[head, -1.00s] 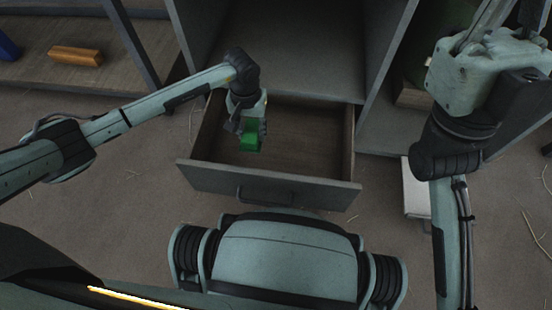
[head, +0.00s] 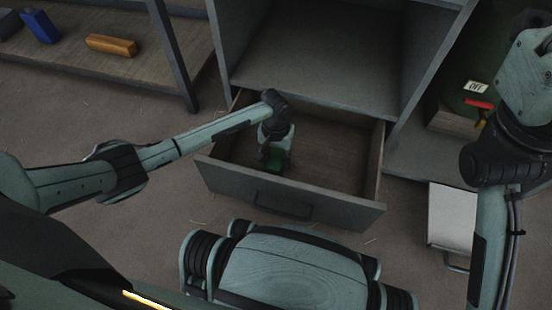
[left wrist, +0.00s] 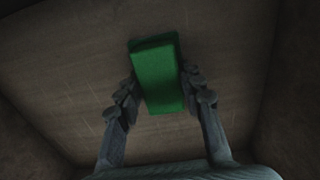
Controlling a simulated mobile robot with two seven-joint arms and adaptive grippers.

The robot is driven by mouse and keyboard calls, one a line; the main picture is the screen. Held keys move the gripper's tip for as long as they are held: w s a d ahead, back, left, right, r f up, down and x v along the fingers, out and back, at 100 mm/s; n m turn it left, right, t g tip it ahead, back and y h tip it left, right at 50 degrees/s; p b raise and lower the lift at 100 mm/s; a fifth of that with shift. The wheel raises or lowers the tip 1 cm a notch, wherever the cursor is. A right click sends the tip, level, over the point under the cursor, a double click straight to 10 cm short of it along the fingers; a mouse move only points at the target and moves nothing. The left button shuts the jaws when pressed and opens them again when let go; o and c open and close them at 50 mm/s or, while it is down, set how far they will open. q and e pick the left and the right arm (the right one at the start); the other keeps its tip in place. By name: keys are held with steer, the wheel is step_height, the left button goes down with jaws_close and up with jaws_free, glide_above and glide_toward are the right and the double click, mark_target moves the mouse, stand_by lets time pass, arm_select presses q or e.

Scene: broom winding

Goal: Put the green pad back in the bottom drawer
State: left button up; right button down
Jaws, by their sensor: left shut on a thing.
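The bottom drawer (head: 345,207) is pulled open below the grey cabinet in the head view. My left gripper (head: 272,157) reaches down inside it, near its left side. It is shut on the green pad (head: 274,169), which is partly hidden by the gripper in the head view. In the left wrist view the green pad (left wrist: 158,72) is between the two fingers of my left gripper (left wrist: 163,86), low over or touching the brown drawer floor; I cannot tell which. My right arm shows at the right of the head view, but its gripper is out of frame.
An orange block (head: 111,45) and a blue object (head: 41,27) are on the left shelf. A white box (head: 452,214) stands on the floor at right. A red-handled item (head: 479,104) is on the right side. The rest of the drawer looks empty.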

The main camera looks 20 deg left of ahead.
mark_target(276, 158)
arm_select(q)
steer(key=o, duration=1)
steer(key=shift+f, duration=0.1)
step_height(276, 158, up, 12)
steer(key=p, duration=0.3)
steer(key=shift+r+p, duration=0.2)
steer(key=shift+p, duration=0.1)
